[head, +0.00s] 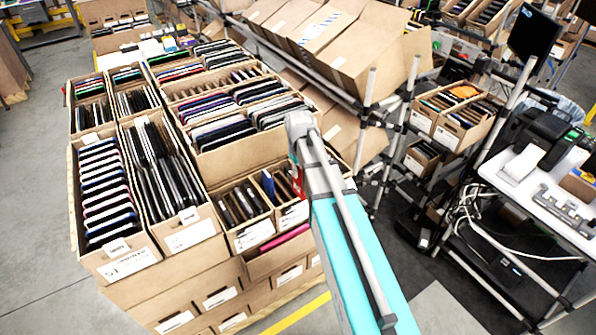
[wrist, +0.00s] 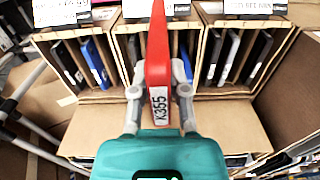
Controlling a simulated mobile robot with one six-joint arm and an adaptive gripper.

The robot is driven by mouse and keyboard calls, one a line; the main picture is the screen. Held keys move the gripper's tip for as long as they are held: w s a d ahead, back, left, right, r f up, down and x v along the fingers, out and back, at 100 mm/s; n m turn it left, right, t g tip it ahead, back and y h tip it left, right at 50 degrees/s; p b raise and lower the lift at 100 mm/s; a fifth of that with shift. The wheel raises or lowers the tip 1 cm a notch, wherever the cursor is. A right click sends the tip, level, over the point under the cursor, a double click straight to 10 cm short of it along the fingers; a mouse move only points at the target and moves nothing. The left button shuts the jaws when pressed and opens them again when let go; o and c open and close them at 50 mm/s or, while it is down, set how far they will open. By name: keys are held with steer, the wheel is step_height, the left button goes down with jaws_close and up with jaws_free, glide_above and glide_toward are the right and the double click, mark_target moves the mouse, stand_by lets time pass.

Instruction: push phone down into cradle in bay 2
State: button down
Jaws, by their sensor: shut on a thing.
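In the wrist view, my gripper (wrist: 158,92) is shut on a red, slim phone-like thing (wrist: 158,50) with a white label reading K355. The red thing stands in front of the middle of three cardboard bays (wrist: 120,75) and overlaps its opening. A dark slim item (wrist: 134,48) and a blue one (wrist: 184,52) stand in that middle bay, either side of the red thing. I cannot tell whether its lower end touches a cradle. In the head view, my arm hides most of the gripper, and only a bit of red (head: 297,181) shows beside it.
A bare cardboard flap (wrist: 228,122) lies in front of the bays. Tilted cartons (head: 362,40) on a metal rack stand close behind my arm.

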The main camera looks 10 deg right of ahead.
steer(key=shift+r+p, duration=0.85)
steer(key=shift+p, duration=0.05)
stand_by(0.9)
steer(key=shift+r+p, duration=1.35)
steer(key=shift+f, duration=0.1)
